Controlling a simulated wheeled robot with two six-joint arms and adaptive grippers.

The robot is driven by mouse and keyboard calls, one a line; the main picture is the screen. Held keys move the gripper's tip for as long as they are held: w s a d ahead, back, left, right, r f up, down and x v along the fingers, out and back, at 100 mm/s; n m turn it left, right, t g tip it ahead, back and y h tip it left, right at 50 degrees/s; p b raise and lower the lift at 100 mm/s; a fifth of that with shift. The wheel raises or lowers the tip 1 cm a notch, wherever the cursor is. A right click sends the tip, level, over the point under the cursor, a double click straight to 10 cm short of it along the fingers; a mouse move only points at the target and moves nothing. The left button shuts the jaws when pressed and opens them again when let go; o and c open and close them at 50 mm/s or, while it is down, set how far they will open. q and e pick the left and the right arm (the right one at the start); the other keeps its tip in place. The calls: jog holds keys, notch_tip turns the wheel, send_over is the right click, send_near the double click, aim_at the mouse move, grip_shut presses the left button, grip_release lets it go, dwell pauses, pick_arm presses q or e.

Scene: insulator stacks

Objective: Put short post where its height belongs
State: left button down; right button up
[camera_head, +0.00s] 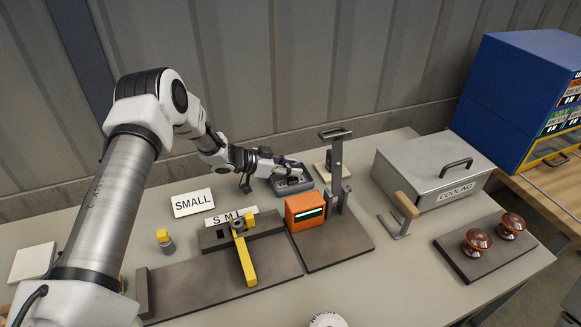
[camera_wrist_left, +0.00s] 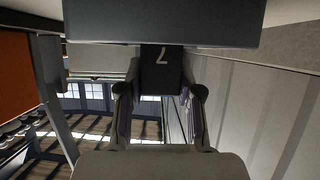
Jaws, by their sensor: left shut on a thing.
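My left gripper (camera_head: 293,172) is at the back of the table, at a small dark grey tray (camera_head: 298,187). In the left wrist view the gripper (camera_wrist_left: 160,98) is shut on a dark tab (camera_wrist_left: 160,70) with a digit on it, which joins a wide dark body (camera_wrist_left: 160,25). This looks like the tray's tab. Two brown ribbed posts (camera_head: 476,241) (camera_head: 511,226) stand on a dark plate at the right; I cannot tell which is short. My right gripper does not show.
A SMALL card (camera_head: 193,203) lies left of an S M L gauge (camera_head: 238,232) with a yellow arm. An orange display box (camera_head: 304,211) stands beside an upright press (camera_head: 336,172). A grey COOLING box (camera_head: 434,168) and a blue cabinet (camera_head: 510,90) are at the right.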

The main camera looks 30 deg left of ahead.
pick_arm(q)
jog(key=c, duration=0.8)
grip_release()
jog(key=shift+f, duration=0.15)
jog(key=shift+o, duration=0.2)
jog(key=shift+r, duration=0.3)
jog(key=v, duration=1.2)
jog(key=shift+p, duration=0.4)
